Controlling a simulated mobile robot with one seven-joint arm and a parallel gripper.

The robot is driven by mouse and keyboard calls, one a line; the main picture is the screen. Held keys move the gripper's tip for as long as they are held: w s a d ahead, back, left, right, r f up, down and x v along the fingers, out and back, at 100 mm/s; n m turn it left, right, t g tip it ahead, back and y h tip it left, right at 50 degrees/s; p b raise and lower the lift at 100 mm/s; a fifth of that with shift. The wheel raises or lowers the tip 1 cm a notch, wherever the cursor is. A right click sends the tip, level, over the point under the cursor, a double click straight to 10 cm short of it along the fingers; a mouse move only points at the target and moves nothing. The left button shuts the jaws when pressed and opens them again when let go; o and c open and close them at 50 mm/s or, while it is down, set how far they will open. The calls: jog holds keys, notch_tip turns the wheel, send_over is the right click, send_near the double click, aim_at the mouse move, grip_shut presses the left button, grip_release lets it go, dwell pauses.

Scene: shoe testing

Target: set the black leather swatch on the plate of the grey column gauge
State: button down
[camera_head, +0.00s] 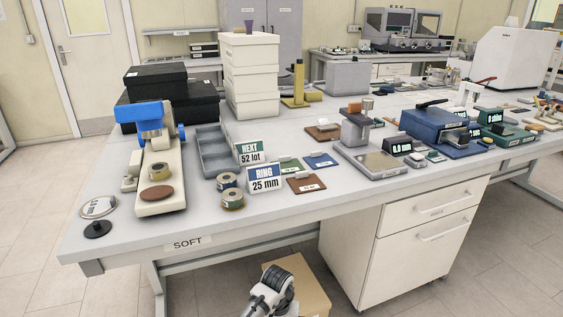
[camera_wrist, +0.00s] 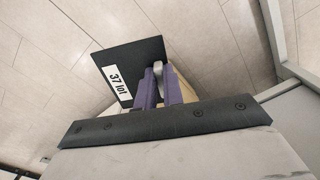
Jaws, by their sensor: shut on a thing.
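A flat black swatch (camera_wrist: 132,66) with a white label reading "37 lot" is in my gripper (camera_wrist: 157,80) in the wrist view. The purple-sided fingers are shut on the swatch near its edge, with tiled floor behind it. The swatch and fingers do not show in the head view; only part of my arm shows at the bottom. The grey column gauge (camera_head: 356,130) stands right of centre on the bench. Its flat plate (camera_head: 382,164) is at the front of its base and looks bare.
Brown (camera_head: 305,186), green (camera_head: 287,167) and blue (camera_head: 322,162) swatches lie left of the gauge, behind and beside the "RING 25 mm" sign (camera_head: 265,180). A display box (camera_head: 399,146) stands close on its right. A cardboard box (camera_head: 308,290) is on the floor below the bench.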

jog(key=s+d+f+n, duration=0.1)
jog(key=s+f, duration=0.2)
jog(key=f, duration=0.5)
jog(key=shift+s+f, duration=0.15)
jog(key=shift+f, duration=0.1)
jog(key=shift+s+d+f, duration=0.1)
jog(key=shift+s, duration=0.05)
dwell(0.4)
